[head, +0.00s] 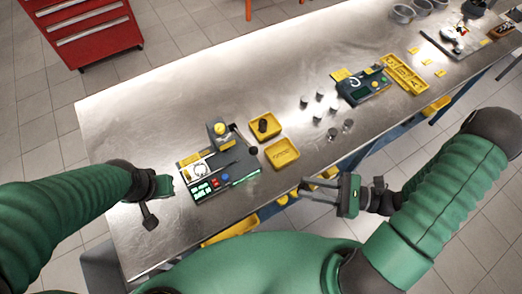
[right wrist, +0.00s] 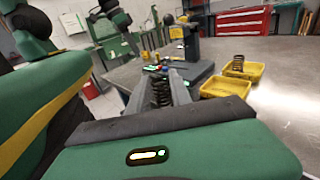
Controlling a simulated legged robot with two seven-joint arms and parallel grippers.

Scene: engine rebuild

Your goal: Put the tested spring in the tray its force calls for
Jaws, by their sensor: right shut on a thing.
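My right gripper (head: 306,186) is shut on a dark coil spring (right wrist: 161,92), which shows between its fingers in the right wrist view. It hangs near the table's front edge, right of and below the near yellow tray (head: 282,153). That tray looks empty, with raised lettering. The far yellow tray (head: 274,131) holds a dark spring (head: 263,125), also seen in the right wrist view (right wrist: 238,63). The spring tester (head: 218,136), with a yellow top, stands left of the trays. My left gripper (head: 163,187) is left of the tester; its jaws are unclear.
A small dark round part (head: 253,151) sits between tester and trays. Several small metal cylinders (head: 319,96) stand right of the trays. A second dark device (head: 362,86) and a divided yellow tray (head: 405,75) lie farther right. The table (head: 180,95) is bare behind the tester.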

